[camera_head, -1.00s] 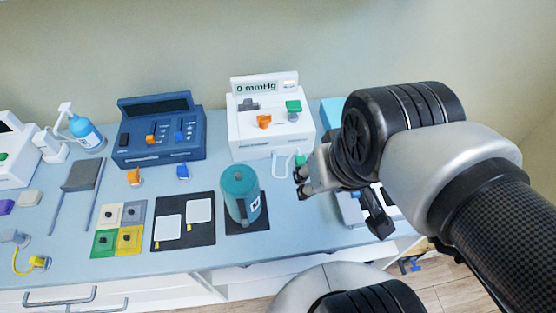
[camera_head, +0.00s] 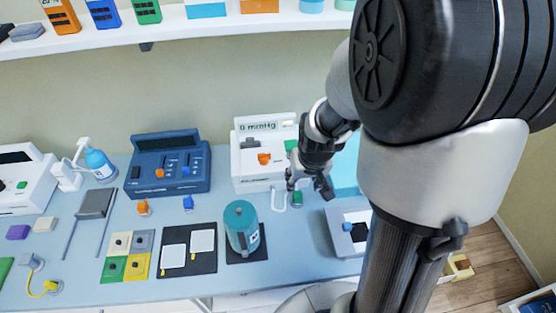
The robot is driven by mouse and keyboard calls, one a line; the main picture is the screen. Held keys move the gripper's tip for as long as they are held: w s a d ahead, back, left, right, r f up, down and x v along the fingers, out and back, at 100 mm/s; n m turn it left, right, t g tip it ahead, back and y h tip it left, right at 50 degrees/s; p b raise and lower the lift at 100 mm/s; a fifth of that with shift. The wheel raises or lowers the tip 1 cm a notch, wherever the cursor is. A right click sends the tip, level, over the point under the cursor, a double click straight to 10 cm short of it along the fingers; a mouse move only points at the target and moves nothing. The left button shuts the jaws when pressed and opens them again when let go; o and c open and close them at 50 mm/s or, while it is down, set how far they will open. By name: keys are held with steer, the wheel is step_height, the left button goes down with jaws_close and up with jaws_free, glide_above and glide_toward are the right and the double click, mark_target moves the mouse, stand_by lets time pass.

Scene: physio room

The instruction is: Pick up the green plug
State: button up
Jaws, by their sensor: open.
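A small green plug (camera_head: 297,199) stands on the blue-grey table just in front of the white "0 mmHg" device (camera_head: 252,177). A white tube loop (camera_head: 279,200) lies beside it on the left. My gripper (camera_head: 309,187) is open, pointing down, close above and slightly right of the plug. I cannot tell whether the fingers touch it. Another green piece (camera_head: 291,145) sits on the front of the white device, partly hidden by my gripper.
A teal jug (camera_head: 240,222) stands on a dark mat to the left of the plug. A grey box with a blue knob (camera_head: 347,227) stands to the right. A blue console (camera_head: 168,165) with orange and blue plugs is further left. A shelf (camera_head: 190,28) runs above.

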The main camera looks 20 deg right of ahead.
mark_target(298, 194)
steer(key=b+x, duration=0.1)
steer(key=x, duration=0.5)
steer(key=shift+b, duration=0.4)
steer(key=b+x, duration=0.1)
steer(key=x, duration=0.1)
steer(key=b+x, duration=0.1)
steer(key=x, duration=0.2)
steer(key=shift+w+a+f, duration=0.1)
steer(key=shift+a+f, duration=0.05)
steer(key=shift+a, duration=0.1)
steer(key=shift+c, duration=0.6)
steer(key=c, duration=0.8)
steer(key=shift+o, duration=0.2)
steer(key=shift+r, duration=0.2)
